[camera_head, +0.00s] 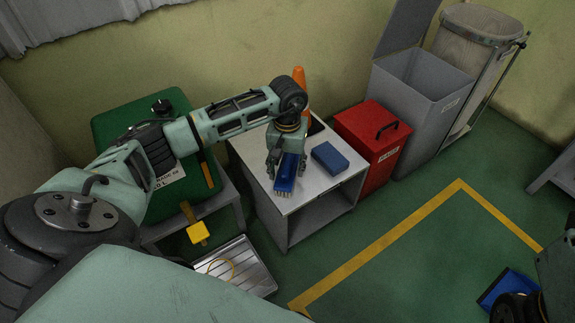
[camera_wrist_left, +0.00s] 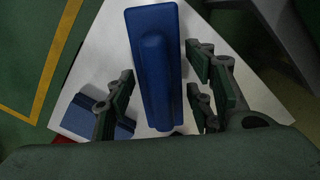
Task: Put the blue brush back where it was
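The blue brush (camera_head: 286,175), with pale bristles at its near end, is at the front left of the white-topped cabinet (camera_head: 297,202). My left gripper (camera_head: 287,160) points down over it. In the left wrist view the brush (camera_wrist_left: 155,65) lies between the spread fingers of the left gripper (camera_wrist_left: 160,100), with small gaps visible on both sides. The gripper looks open. Whether the brush touches the tabletop is hard to tell. My right arm shows only partly at the lower right, its gripper (camera_head: 515,307) dark and cut off by the frame.
A blue block (camera_head: 330,157) lies right of the brush. An orange cone (camera_head: 299,88) stands behind the gripper. A red bin (camera_head: 374,145) and grey bin (camera_head: 418,95) stand to the right. A metal tray (camera_head: 237,268) is below. A blue object (camera_head: 507,288) is near my right gripper.

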